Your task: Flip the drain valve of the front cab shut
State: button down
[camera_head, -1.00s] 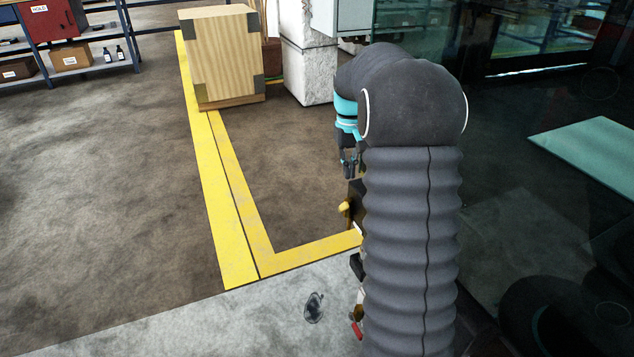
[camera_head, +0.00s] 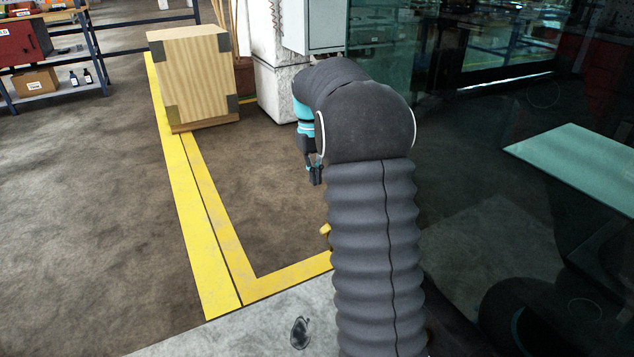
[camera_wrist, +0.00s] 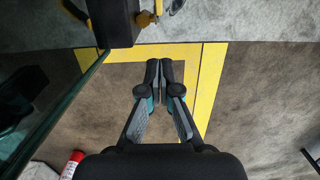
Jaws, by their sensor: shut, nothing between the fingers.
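My gripper (camera_head: 315,177) points down over the floor at the far end of my arm. Its two fingers are together and empty, as the wrist view (camera_wrist: 166,66) also shows. A yellow handle (camera_head: 325,230) peeks out left of my arm in the head view, below my gripper in the picture. I cannot tell whether either yellow part is the drain valve. My arm hides most of what lies behind it.
Yellow floor tape (camera_head: 190,215) marks a corner on brown floor. A wooden crate (camera_head: 195,75) stands behind, beside a white pillar (camera_head: 282,85). Dark glass fills the right side. A red cylinder (camera_wrist: 73,164) shows at lower left in the wrist view. Open floor lies left.

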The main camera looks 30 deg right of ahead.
send_near(325, 230)
jog(key=w+f, duration=0.4)
jog(key=shift+s+d+f+b, duration=0.25)
jog(key=shift+s+f+b, duration=0.15)
jog(key=shift+s+f, duration=0.75)
jog(key=shift+s, duration=0.05)
jog(key=shift+s+f, duration=0.1)
jog(key=shift+s, duration=0.05)
jog(key=shift+d, duration=0.15)
